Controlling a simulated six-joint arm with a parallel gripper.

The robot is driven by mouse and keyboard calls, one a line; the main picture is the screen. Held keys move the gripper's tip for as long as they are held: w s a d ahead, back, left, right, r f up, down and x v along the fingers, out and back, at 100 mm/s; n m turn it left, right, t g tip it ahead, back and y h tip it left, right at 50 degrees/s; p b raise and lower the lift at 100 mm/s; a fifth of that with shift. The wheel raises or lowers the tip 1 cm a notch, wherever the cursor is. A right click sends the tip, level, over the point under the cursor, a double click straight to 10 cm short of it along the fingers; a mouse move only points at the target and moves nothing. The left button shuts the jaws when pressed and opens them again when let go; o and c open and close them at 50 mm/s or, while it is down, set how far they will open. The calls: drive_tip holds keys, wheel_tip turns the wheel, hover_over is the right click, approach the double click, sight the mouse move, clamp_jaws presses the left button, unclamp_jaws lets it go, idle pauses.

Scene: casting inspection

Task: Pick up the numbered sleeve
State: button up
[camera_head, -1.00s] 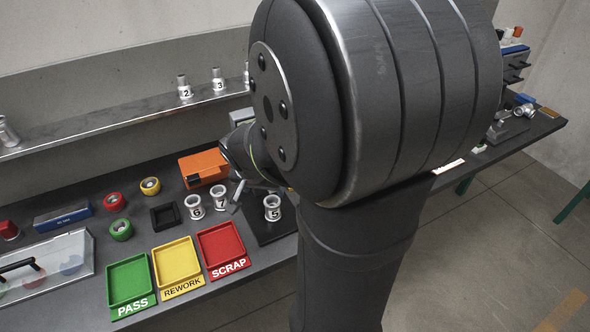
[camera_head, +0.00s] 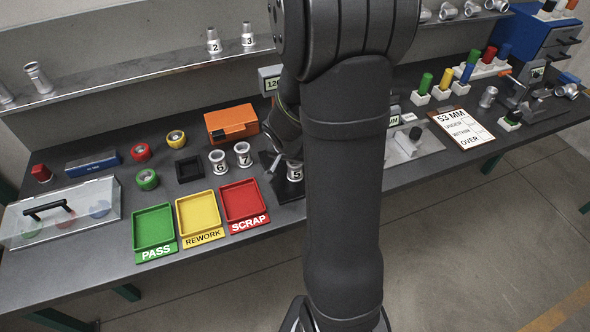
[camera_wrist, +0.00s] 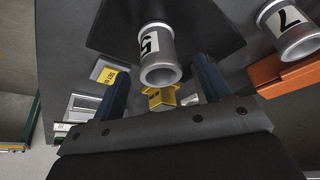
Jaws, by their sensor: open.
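A grey metal sleeve marked 5 (camera_head: 295,173) stands on a dark pad (camera_head: 289,188); my arm partly hides both. In the wrist view the sleeve (camera_wrist: 157,58) shows its hollow end, lying between the lines of my two fingers near their tips. My gripper (camera_wrist: 160,72) is open, with a finger on each side and nothing clasped. In the head view my gripper (camera_head: 279,162) is close beside sleeve 5, mostly hidden by my arm. Sleeves 6 (camera_head: 218,162) and 7 (camera_head: 243,154) stand to the left. Sleeves 2 (camera_head: 213,42) and 3 (camera_head: 248,35) stand on the back shelf.
Green PASS (camera_head: 153,228), yellow REWORK (camera_head: 199,214) and red SCRAP (camera_head: 243,202) trays sit at the front edge, empty. An orange box (camera_head: 232,122) stands behind the sleeves. In the wrist view a yellow bracket (camera_wrist: 160,97) shows between the fingers.

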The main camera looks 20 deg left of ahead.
drive_tip(key=shift+f, duration=0.1)
clamp_jaws()
drive_tip(key=shift+w, duration=0.1)
idle(0.4)
